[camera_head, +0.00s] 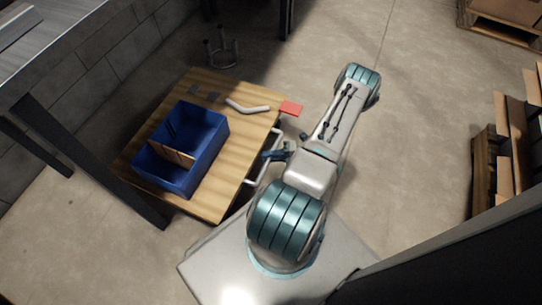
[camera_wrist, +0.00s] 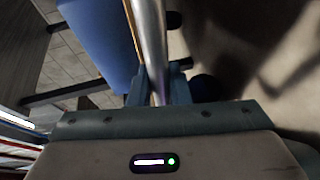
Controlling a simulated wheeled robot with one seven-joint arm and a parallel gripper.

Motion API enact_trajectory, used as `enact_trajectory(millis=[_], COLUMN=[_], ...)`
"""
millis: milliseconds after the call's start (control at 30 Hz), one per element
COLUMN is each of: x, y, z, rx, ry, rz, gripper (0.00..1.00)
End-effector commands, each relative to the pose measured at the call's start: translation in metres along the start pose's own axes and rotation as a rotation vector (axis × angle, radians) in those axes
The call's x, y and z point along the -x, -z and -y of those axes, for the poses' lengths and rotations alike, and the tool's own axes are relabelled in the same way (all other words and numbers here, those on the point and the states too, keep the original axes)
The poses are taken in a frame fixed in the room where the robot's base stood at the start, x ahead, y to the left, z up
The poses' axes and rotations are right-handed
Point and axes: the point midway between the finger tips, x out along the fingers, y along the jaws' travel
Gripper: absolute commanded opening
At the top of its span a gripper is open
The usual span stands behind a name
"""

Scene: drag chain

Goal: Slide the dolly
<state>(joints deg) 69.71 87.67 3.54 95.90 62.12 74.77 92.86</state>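The dolly (camera_head: 236,88) is a low wooden platform standing on the floor at the left of the head view. A pale metal handle (camera_head: 250,182) runs along its right edge. A blue bin (camera_head: 180,186) with a divider sits on it. My gripper (camera_head: 277,154) is at the handle. In the wrist view, the metal bar of the handle (camera_wrist: 151,35) runs between the fingers of my gripper (camera_wrist: 158,88), which look closed against it. The bin's blue side (camera_wrist: 100,35) fills the upper left there. The exact finger contact is partly hidden.
A metal table (camera_head: 50,35) with dark legs stands at left. Wooden crates (camera_head: 505,150) stand at right.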

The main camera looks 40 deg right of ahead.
Motion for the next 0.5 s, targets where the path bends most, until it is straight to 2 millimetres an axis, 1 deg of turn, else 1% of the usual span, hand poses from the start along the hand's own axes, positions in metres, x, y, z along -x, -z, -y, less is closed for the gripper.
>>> enact_trajectory(millis=[33,67,367,467,500], x=[0.0,0.0,0.002,0.009,0.014], y=[-0.001,-0.001,-0.001,-0.001,-0.001], z=[0.0,0.0,0.0,-0.001,-0.001], rx=[0.003,0.003,0.001,0.001,0.001], ry=[0.001,0.001,0.0,0.001,0.0], rz=[0.001,0.001,0.003,0.005,0.005], gripper=[0.3,0.38,0.38,0.38,0.38])
